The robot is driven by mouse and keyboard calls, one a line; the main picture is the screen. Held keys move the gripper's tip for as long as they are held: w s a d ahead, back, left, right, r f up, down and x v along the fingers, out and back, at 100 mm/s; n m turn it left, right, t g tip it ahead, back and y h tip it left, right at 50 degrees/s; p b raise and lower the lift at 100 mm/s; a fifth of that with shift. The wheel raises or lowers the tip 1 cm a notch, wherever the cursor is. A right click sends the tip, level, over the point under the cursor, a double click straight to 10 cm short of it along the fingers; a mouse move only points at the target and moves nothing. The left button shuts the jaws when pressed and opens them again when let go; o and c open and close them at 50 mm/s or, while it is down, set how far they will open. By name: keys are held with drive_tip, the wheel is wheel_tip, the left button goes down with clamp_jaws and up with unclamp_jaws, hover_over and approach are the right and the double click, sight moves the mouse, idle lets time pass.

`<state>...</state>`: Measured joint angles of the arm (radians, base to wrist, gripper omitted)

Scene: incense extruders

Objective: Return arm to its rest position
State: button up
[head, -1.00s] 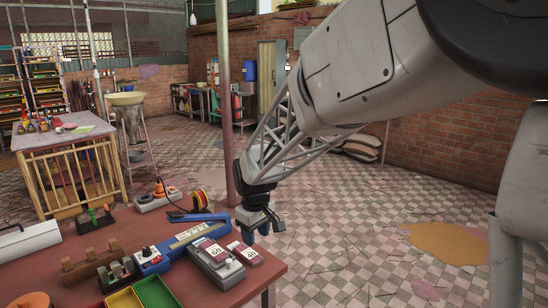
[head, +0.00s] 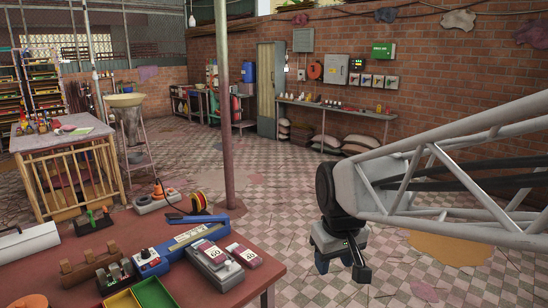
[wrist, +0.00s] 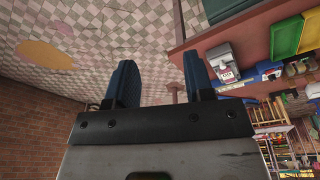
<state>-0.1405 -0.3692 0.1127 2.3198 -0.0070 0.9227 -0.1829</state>
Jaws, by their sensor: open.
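My gripper (head: 341,262) hangs over the tiled floor to the right of the red table (head: 95,250), clear of its edge. My lattice forearm reaches in from the right of the head view. In the wrist view my gripper (wrist: 158,85) shows two blue-padded fingers spread wide apart with nothing between them. The table, with its items, lies at the upper right of the wrist view, apart from the fingers.
A pole (head: 225,120) stands behind the table. Open floor (head: 285,205) surrounds my gripper.

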drive_tip(key=s+d+f+m, duration=0.1)
drive_tip(key=s+d+m, duration=0.3)
drive_tip(key=s, duration=1)
drive_tip(key=shift+d+t, duration=0.4)
drive_tip(key=shift+d, duration=0.85)
idle(0.4)
